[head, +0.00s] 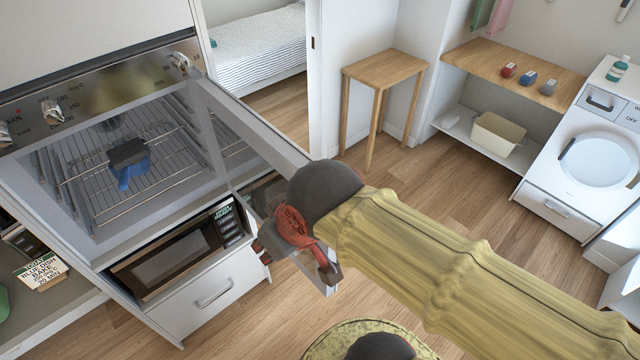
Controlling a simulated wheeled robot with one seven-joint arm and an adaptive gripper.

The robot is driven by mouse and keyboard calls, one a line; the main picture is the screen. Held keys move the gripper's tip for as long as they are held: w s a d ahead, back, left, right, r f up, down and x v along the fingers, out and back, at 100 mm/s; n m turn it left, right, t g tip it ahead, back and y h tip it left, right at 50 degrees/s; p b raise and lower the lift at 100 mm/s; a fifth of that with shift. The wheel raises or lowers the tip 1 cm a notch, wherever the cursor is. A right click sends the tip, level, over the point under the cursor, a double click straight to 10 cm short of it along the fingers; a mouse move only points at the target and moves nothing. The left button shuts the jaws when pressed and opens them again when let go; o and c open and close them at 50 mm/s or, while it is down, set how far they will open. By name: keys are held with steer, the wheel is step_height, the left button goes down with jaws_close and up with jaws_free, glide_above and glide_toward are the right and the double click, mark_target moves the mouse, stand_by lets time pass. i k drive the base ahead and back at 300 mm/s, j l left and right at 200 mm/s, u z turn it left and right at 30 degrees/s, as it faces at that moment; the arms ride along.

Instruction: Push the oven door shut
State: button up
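The oven (75,205) stands at the left with its cavity exposed. Its door (250,125) stands open, swung out from the right side of the cavity towards me, with a pale frame and a glass pane. A blue dish (130,170) with a dark top sits on the wire rack inside. My gripper (290,262), red and dark, is at the door's outer end, in front of its lower part. My wrist hides part of the door, and I cannot tell whether the gripper touches it. The fingertips are small and partly hidden, so their opening is unclear.
A microwave (165,262) and a drawer (212,300) are below the oven. A sign (40,272) stands on the left counter. A wooden side table (385,68), a shelf unit (515,65) and a washing machine (595,150) stand behind. Wooden floor (450,180) lies open between them.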

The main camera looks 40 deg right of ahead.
mark_target(258, 162)
steer(key=k+l, duration=0.1)
steer(key=l, duration=0.6)
steer(key=k+l+u, duration=0.1)
steer(key=l, duration=0.25)
steer(key=i+l+u, duration=0.15)
steer(key=l, duration=0.35)
steer(key=l+u, duration=0.15)
steer(key=l, duration=0.35)
steer(key=i+l+u, duration=0.15)
steer(key=u, duration=0.2)
steer(key=i+l+u, duration=0.2)
steer(key=u, duration=0.15)
steer(key=i+l+u, duration=0.25)
steer(key=u, duration=0.15)
